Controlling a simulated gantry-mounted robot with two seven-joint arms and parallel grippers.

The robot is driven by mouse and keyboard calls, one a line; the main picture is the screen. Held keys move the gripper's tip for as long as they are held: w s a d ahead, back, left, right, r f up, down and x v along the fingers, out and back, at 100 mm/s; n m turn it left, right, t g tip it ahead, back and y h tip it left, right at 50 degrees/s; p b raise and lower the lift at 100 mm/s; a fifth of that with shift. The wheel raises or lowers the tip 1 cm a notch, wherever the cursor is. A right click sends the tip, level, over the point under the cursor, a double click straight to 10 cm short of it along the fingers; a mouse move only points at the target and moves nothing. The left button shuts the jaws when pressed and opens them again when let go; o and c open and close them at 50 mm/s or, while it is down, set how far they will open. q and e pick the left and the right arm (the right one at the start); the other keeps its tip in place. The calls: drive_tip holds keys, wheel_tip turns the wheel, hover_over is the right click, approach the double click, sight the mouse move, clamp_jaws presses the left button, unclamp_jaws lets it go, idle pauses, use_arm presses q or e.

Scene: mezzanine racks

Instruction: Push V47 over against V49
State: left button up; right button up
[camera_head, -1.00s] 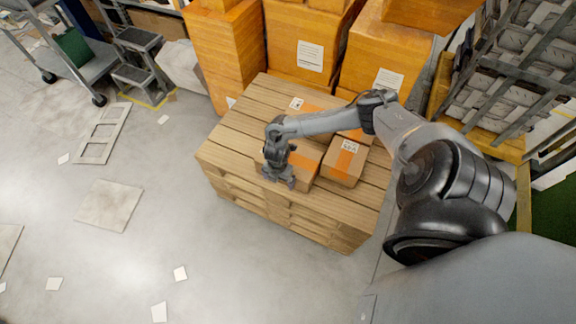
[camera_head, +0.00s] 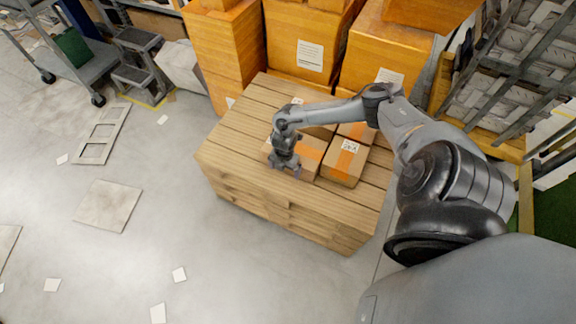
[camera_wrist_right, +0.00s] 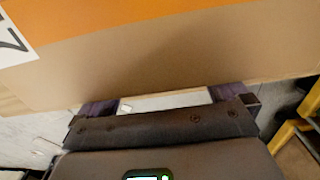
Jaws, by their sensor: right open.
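Several brown cartons with orange tape stand on a wooden pallet stack (camera_head: 238,131). The front right carton (camera_head: 342,170) has a white label whose text I cannot read. The front left carton (camera_head: 310,158) stands close beside it and is partly hidden by my right gripper. I cannot tell which is V47 or V49. My right gripper (camera_head: 286,168) is open, pointing down at the left end of the front left carton. In the wrist view, a carton's face (camera_wrist_right: 170,62) fills the top, just beyond the fingertips; I cannot tell whether they touch. My left gripper does not show.
Another taped carton (camera_head: 357,132) sits behind, partly hidden by my right arm. Tall orange boxes (camera_head: 297,45) stand behind the pallet. A rack (camera_head: 512,80) is at the right. The pallet's left boards are bare.

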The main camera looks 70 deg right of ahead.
drive_tip(key=shift+d, duration=0.95)
drive_tip(key=shift+s+d+b, duration=0.1)
drive_tip(key=shift+d+b, duration=0.25)
drive_tip(key=shift+d, duration=0.3)
drive_tip(key=shift+d, duration=0.3)
drive_tip(key=shift+s+d, duration=0.1)
drive_tip(key=shift+d, duration=0.35)
drive_tip(key=shift+d+b, duration=0.4)
drive_tip(key=shift+d, duration=0.1)
idle(0.4)
